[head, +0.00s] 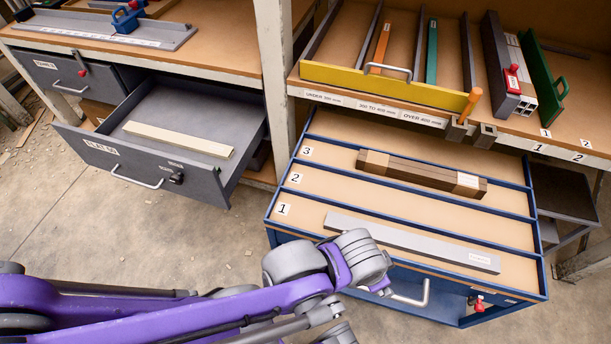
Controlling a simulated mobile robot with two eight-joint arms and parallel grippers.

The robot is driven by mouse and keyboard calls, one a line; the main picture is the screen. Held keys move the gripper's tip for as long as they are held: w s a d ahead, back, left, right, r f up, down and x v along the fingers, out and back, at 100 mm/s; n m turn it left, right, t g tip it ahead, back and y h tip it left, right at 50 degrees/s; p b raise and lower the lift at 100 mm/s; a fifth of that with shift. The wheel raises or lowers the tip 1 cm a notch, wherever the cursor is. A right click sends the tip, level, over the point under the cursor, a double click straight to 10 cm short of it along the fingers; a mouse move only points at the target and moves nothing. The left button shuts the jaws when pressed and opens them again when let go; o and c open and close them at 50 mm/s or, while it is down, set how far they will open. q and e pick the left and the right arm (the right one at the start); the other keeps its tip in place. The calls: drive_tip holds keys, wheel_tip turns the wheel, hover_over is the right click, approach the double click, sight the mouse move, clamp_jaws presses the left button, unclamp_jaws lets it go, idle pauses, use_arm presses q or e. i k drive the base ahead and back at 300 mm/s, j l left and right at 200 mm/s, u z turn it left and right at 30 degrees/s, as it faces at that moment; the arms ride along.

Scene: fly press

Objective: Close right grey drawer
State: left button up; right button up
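The right grey drawer (88,158) is pulled well out from under the left bench. I can make out no fingertips of either gripper. The arm is apart from the grey drawer in the picture.
Another grey drawer (58,74), left of it, looks shut. A blue cart (281,228) with numbered lanes holds a brown bar (421,172) and a grey bar (411,240). A yellow-fronted tray (382,85) sits on the right bench. Concrete floor (110,232) is clear before the drawer.

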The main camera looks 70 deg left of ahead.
sight(237, 118)
drive_tip(key=u, duration=0.45)
drive_tip(key=j+u, duration=0.1)
drive_tip(key=u, duration=1.3)
drive_tip(key=j+u, duration=0.1)
drive_tip(key=u, duration=1.25)
drive_tip(key=i+u, duration=0.1)
drive_tip(key=u, duration=0.35)
drive_tip(key=i+j+z, duration=0.15)
drive_tip(key=z, duration=0.25)
drive_tip(key=i+j+z, duration=0.15)
drive_tip(key=z, duration=0.3)
drive_tip(key=i+j+z, duration=0.1)
drive_tip(key=j+z, duration=0.15)
drive_tip(key=z, duration=0.15)
